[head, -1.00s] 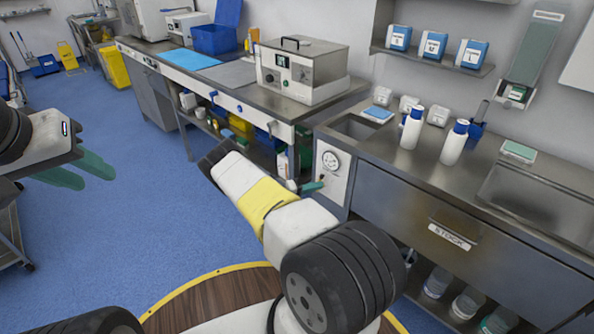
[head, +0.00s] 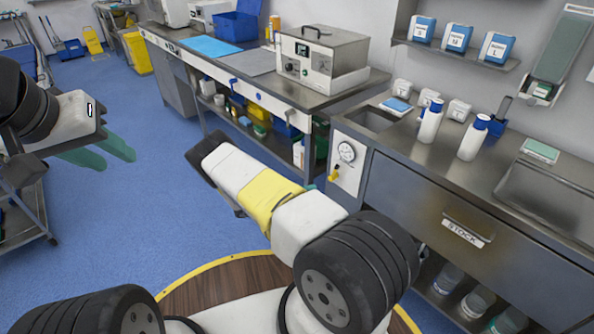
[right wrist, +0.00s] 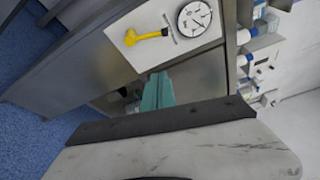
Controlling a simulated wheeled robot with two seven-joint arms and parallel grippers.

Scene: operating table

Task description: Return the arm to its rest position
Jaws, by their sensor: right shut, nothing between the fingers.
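My right arm (head: 268,204), white with a yellow band, reaches across the middle of the head view. Its wrist and gripper are mostly hidden behind it; only a bit of teal finger shows beside the band. In the right wrist view my right gripper (right wrist: 158,92) has its teal fingers together, with nothing between them. They point toward the cabinet panel with a round gauge (right wrist: 194,18) and a yellow handle (right wrist: 147,36), apart from both. My left gripper (head: 118,160) is at the left of the head view, its two green fingers apart and empty above the blue floor.
The steel counter with the STOCK drawer (head: 463,234) stands at the right, with white bottles (head: 430,122) on top. A steel bench with a boxy device (head: 318,55) stands behind my right arm. A trolley (head: 28,215) is at the left. Blue floor (head: 130,225) lies open between.

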